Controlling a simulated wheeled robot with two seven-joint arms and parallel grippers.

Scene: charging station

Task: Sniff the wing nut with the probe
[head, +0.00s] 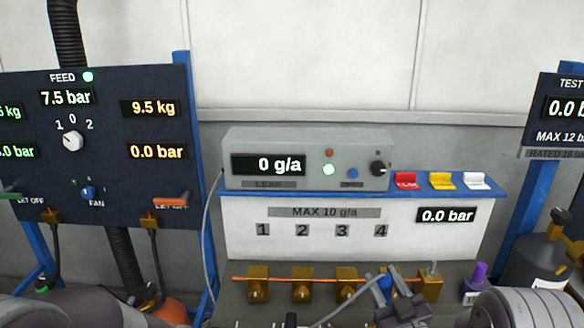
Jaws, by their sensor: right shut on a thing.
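My right gripper (388,308) is at the bottom edge, right of centre, in front of the manifold, and only partly in view. It is shut on what looks like the probe (350,302), a thin grey wand slanting down to the left, with blue parts at the jaws. The probe's tip cannot be made out clearly. Brass fittings stand along an orange line below the numbers: the first (258,284), the second (302,288) and the third (347,284). I cannot tell which part is the wing nut. My left gripper is out of view.
The leak meter (310,158) reads 0 g/a with a green light lit. A grey hose (207,245) hangs from its left side. A purple-capped bottle (474,284) and dark cylinder (535,262) stand at right.

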